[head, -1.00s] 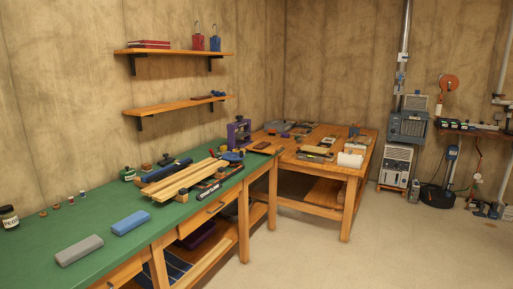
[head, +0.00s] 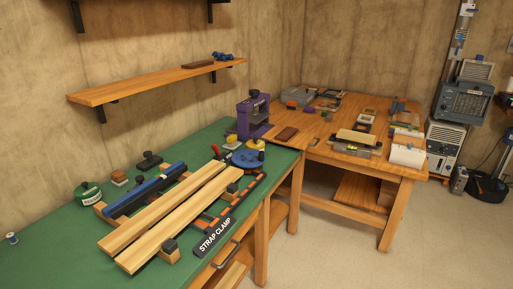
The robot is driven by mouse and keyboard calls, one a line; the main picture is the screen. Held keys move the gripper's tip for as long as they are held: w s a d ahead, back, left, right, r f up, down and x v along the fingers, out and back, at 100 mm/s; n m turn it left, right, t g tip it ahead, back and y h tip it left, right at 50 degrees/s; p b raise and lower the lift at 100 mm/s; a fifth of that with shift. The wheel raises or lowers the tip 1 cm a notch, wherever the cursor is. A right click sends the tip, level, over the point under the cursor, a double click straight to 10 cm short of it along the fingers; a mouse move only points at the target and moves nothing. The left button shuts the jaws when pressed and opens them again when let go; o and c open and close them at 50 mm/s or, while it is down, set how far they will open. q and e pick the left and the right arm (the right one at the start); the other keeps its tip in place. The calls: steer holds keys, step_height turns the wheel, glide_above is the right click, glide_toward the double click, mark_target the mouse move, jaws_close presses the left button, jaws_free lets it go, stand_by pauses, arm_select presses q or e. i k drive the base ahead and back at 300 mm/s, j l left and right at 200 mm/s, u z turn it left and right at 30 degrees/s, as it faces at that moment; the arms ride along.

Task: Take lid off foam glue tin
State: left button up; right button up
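A squat round green tin (head: 88,194) with a pale label stands on the green bench top at the left in the head view. It has a small dark piece on its top. Its label is too small to read, so I cannot tell if it is the foam glue tin. Neither of my grippers is in view.
A strap clamp (head: 214,236) with long wooden boards (head: 180,215) and a blue bar (head: 143,191) lies right of the tin. A purple press (head: 253,117) stands at the bench's far end. A small spool (head: 12,238) stands at the left edge. The bench's near left is clear.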

mark_target(255, 143)
steer(key=i+l+u, duration=0.15)
steer(key=i+l, duration=1.05)
steer(key=i, duration=0.05)
